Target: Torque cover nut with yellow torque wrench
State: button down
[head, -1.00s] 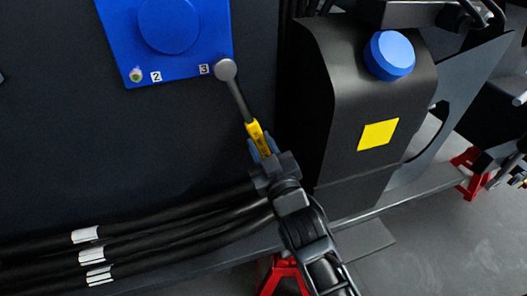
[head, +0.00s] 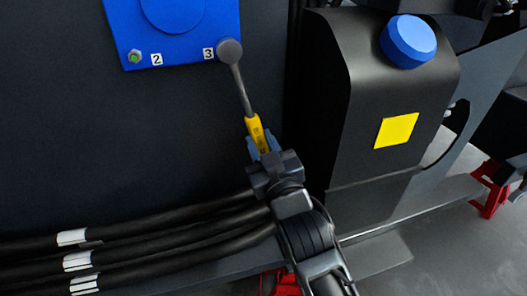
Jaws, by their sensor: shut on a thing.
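The blue cover (head: 184,50) is at the top left of the view, with labels 2 and 3 by its lower corners. A nut (head: 135,56) with a green mark shows beside label 2. My gripper (head: 264,150) is shut on the yellow handle of the torque wrench (head: 254,130). The wrench's grey shaft runs up and slightly left from the handle. Its round grey head (head: 230,50) lies over the cover's lower right corner beside label 3. It hides whatever nut is there, and I cannot tell whether it is seated.
A black tank (head: 375,110) with a blue cap (head: 408,41) and a yellow label stands right of the wrench. Black hoses (head: 150,232) with white bands run along the lower left. Red stands (head: 490,188) show below the chassis.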

jog(key=shift+s+a+f+b, duration=0.1)
jog(key=shift+f+b, duration=0.05)
jog(key=shift+b, duration=0.45)
jog(key=shift+r, duration=0.2)
jog(key=a+b, duration=0.1)
jog(key=b, duration=0.1)
jog(key=m+b, duration=0.1)
jog(key=b, duration=0.1)
jog(key=a+m+b, duration=0.1)
jog(key=b, duration=0.1)
jog(key=shift+s+a+f, duration=0.3)
jog(key=shift+s+a, duration=0.05)
jog(key=shift+s, duration=0.05)
jog(key=shift+b, duration=0.3)
